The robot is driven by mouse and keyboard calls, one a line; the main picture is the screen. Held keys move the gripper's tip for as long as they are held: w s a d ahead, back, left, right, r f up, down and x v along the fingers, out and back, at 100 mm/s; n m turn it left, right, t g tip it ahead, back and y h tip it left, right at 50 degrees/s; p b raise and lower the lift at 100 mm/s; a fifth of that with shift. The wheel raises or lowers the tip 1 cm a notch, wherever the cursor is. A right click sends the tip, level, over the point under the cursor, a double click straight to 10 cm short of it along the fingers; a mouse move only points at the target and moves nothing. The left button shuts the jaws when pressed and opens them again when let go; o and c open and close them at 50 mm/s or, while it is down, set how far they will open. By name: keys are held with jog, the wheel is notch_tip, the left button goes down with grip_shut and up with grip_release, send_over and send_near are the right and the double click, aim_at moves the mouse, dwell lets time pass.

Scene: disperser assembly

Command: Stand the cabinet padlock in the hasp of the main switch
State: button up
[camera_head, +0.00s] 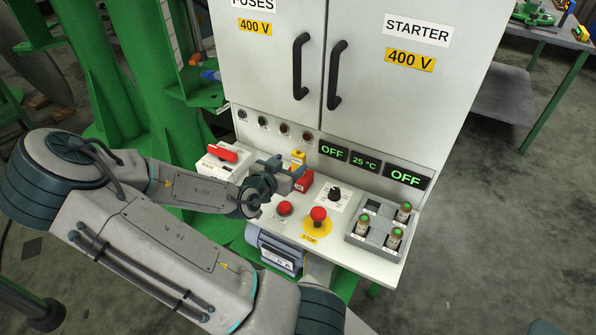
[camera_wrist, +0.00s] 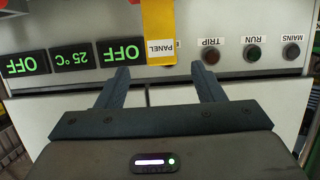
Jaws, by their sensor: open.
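The main switch (camera_head: 222,153), with a red handle on a white plate, is at the left of the desk panel in the head view. My gripper (camera_head: 293,172) is to its right, low over the panel, with its fingers apart. A yellow tagged piece (camera_head: 298,157) and a red labelled block (camera_head: 303,182) are at the fingertips; which is the cabinet padlock I cannot tell. In the wrist view, upside down, the yellow piece (camera_wrist: 158,30) marked PANEL shows beyond the gap between my open fingers (camera_wrist: 160,72). The hasp cannot be made out.
A grey tray (camera_head: 358,235) with several green-topped cylinders is at the right. Displays (camera_head: 405,177) and cabinet doors (camera_head: 370,80) rise behind.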

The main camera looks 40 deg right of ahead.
aim_at(297, 158)
jog(key=shift+x, duration=3.5)
jog(key=shift+w+a, duration=0.1)
jog(key=c, duration=1.1)
